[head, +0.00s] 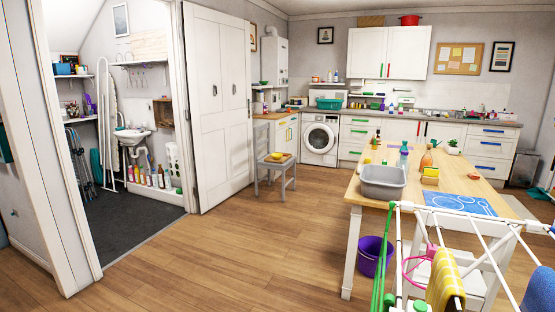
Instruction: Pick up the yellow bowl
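A small yellow item (277,155) lies on the seat of the grey chair (272,162) in the middle of the room; it may be the yellow bowl, but it is too small to tell. Another small yellow thing (367,161) is at the left end of the wooden table (470,185), behind the grey basin. My gripper is not in view.
The grey basin (384,190) stands on the table's near left corner. A purple bucket (374,258) is on the floor by the table. A drying rack (470,225) fills the lower right. The wooden floor (230,245) in the middle is clear. A tall white door (217,110) stands left of the chair.

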